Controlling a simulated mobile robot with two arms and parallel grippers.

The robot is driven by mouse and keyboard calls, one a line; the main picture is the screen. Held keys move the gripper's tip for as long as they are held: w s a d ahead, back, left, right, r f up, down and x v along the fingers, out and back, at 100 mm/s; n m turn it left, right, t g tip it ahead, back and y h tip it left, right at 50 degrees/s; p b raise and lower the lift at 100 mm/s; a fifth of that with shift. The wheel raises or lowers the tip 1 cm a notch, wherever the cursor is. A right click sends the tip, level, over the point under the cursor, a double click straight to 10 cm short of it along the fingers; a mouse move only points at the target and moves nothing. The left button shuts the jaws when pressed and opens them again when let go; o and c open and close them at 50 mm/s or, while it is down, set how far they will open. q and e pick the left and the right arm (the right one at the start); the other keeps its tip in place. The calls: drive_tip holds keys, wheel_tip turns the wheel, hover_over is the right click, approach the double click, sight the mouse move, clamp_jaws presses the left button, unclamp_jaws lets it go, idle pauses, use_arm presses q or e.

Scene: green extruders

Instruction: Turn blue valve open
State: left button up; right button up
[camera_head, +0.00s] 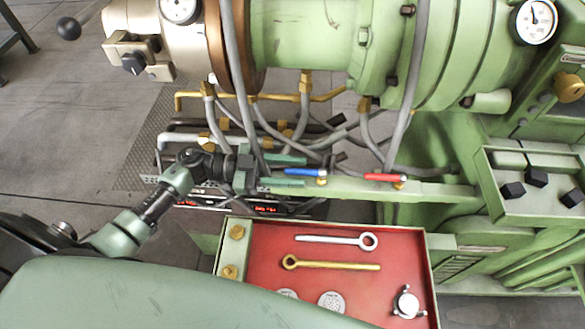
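The blue valve handle (314,172) is a short blue lever lying roughly level, left to right, on a brass fitting below the machine's barrel. My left gripper (302,171) reaches in from the left. Its two green fingers are apart, one above and one below the left part of the blue handle in the picture. Gaps show between the handle and both fingers. I cannot tell whether they are at the handle's exact depth. My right gripper is not in view.
A red valve handle (385,177) sits to the right of the blue one. Grey hoses (239,80) hang close around my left gripper. Below is a red tray (335,285) with a silver and a brass eye-ended rod. A green control box (532,200) stands right.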

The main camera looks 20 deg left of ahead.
use_arm(q)
drive_tip(key=shift+c, duration=0.4)
clamp_jaws()
idle(1.0)
